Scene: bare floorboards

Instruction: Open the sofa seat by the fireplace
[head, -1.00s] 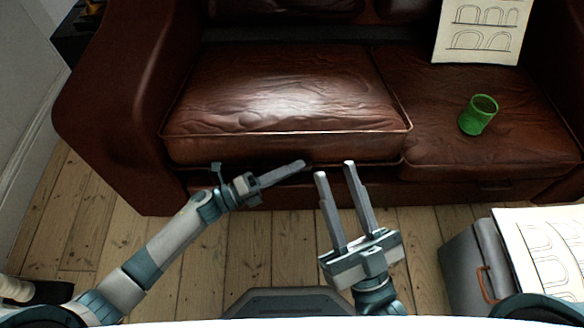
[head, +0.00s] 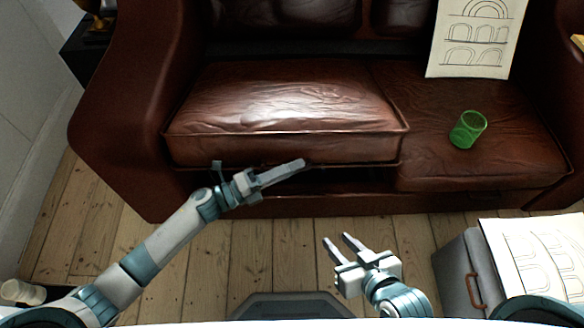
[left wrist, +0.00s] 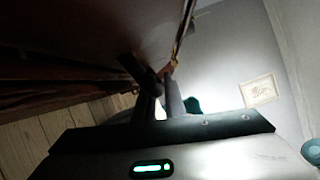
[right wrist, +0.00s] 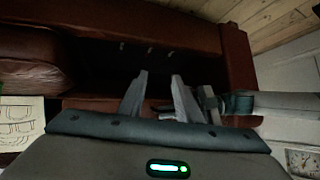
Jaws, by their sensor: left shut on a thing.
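The brown leather sofa's left seat (head: 285,100) is raised slightly, with a dark gap (head: 350,178) under its front edge. My left gripper (head: 302,164) is at the seat's front lower edge, shut on it. The left wrist view shows its fingers (left wrist: 158,85) close under the dark seat (left wrist: 90,25); the exact contact is hard to see. My right gripper (head: 336,238) is open and empty, in front of the sofa and apart from it. The right wrist view shows its spread fingers (right wrist: 158,76) before a dark hollow (right wrist: 135,60) in the sofa. No fireplace is visible.
A grey box (head: 460,270) with a drawing sheet (head: 535,255) on top is at the lower right. The floorboards (head: 270,250) before the sofa are clear.

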